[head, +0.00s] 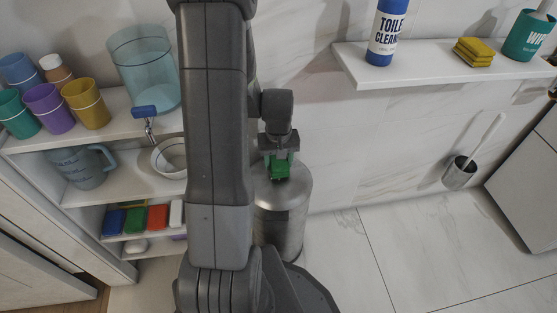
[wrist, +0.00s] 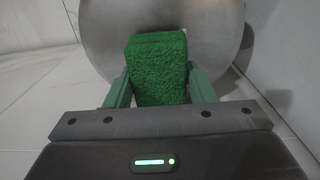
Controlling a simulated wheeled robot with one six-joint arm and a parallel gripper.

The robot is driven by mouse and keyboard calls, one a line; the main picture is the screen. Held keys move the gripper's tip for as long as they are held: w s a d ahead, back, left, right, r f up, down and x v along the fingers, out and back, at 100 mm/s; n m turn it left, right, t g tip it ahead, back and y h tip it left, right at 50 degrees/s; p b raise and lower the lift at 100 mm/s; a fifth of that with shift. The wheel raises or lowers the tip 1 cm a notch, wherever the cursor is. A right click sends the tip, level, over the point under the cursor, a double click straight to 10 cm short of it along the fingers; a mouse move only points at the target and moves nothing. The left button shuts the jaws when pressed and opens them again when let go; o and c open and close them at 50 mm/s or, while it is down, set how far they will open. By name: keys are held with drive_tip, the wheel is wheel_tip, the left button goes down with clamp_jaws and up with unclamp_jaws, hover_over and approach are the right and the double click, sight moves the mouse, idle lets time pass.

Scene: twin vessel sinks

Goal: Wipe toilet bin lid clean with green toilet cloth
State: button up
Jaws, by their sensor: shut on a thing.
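The bin is a round grey metal can on the floor beside the wall; its lid (head: 292,190) is partly hidden by my arm and gripper in the head view. The lid (wrist: 215,45) fills the upper middle of the wrist view. My gripper (wrist: 160,88) is shut on the green cloth (wrist: 157,60), a thick fuzzy folded block between the two green fingers. In the head view, my gripper (head: 279,165) holds the cloth (head: 280,170) over the far part of the lid. I cannot tell whether the cloth touches the lid.
A shelf unit (head: 110,195) at left holds cups, a water dispenser (head: 145,70), a jug and several coloured cloths. A wall shelf (head: 440,68) holds a toilet cleaner bottle (head: 384,35), yellow sponges (head: 474,51) and a wipes tub. A toilet brush holder (head: 460,172) is at right. Floor right of the bin is clear.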

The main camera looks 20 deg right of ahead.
sight(278, 173)
drive_tip(key=shift+f+b, duration=0.35)
drive_tip(key=shift+f, duration=0.2)
drive_tip(key=shift+s+a+r, duration=0.1)
drive_tip(key=shift+s+a, duration=0.15)
drive_tip(key=shift+s, duration=0.35)
drive_tip(key=shift+s+a+r, duration=0.1)
drive_tip(key=shift+s+a, duration=0.2)
drive_tip(key=shift+s, duration=0.25)
drive_tip(key=shift+s+a, duration=0.25)
drive_tip(key=shift+s, duration=0.35)
drive_tip(key=shift+s+f, duration=0.1)
drive_tip(key=shift+f, duration=0.05)
drive_tip(key=shift+w+d+f, duration=0.1)
drive_tip(key=shift+w+d, duration=0.15)
drive_tip(key=shift+w, duration=0.4)
drive_tip(key=shift+w+d+f, duration=0.1)
drive_tip(key=shift+w+d, duration=0.2)
drive_tip(key=shift+w, duration=0.3)
drive_tip(key=shift+w+d+f, duration=0.1)
drive_tip(key=shift+w+d, duration=0.15)
drive_tip(key=shift+w, duration=0.4)
drive_tip(key=shift+c, duration=0.6)
drive_tip(key=shift+r, duration=0.1)
wheel_tip(278, 173, up, 11)
drive_tip(key=p, duration=0.8)
drive_tip(key=shift+p, duration=0.3)
